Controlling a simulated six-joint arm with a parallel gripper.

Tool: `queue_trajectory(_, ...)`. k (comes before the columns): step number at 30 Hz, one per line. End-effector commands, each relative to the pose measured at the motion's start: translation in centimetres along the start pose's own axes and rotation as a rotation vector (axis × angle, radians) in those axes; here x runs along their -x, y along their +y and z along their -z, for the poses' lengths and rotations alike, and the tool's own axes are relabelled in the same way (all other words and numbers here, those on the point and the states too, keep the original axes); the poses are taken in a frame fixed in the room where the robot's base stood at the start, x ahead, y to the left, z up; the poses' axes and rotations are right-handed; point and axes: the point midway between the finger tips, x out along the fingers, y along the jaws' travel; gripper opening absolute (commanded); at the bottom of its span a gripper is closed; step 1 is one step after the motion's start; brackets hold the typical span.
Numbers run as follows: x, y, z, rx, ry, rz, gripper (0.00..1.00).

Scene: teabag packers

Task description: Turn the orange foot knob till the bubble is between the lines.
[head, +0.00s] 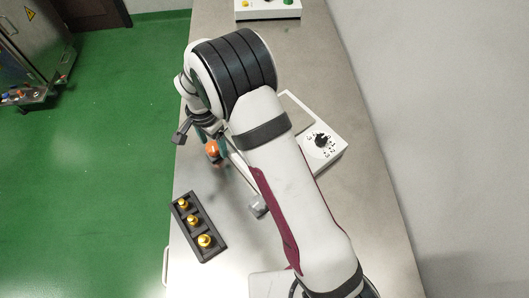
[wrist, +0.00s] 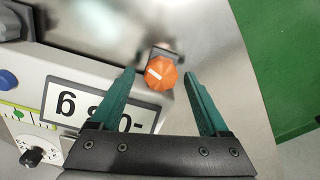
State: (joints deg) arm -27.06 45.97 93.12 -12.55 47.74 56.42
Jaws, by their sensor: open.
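The orange foot knob (wrist: 161,76) is faceted and has a white mark on its face. In the wrist view it lies between the two teal fingertips of my gripper (wrist: 159,72), which is open. A gap shows on both sides of the knob, more on the right; I see no contact. In the head view the knob (head: 212,148) is partly hidden by my arm. The pale instrument (wrist: 95,70) beside it has a display with upside-down digits.
A black dial (head: 321,140) sits on the instrument's right part, and a blue button (wrist: 8,80) on its face. A dark tray (head: 213,250) with brass weights stands at the front left. Another white device (head: 268,10) is at the far end. The steel bench (head: 330,60) is clear at right.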

Motion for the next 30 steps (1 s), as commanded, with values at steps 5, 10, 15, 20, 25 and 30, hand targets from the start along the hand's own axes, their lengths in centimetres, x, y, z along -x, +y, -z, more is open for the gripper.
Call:
queue_trajectory(5,3.9,-0.1,0.0,-0.113,0.001,0.007,0.78)
queue_trajectory(10,8.7,-0.2,0.0,-0.11,0.002,0.007,0.78)
queue_trajectory(15,13.5,-0.1,0.0,-0.11,0.001,0.006,0.78)
queue_trajectory(20,17.0,1.8,0.3,-0.094,-0.007,0.006,0.78)
queue_trajectory(25,19.1,6.2,0.7,-0.047,-0.027,0.012,0.78)
queue_trajectory(30,20.5,10.7,0.4,0.0,-0.047,0.022,0.78)
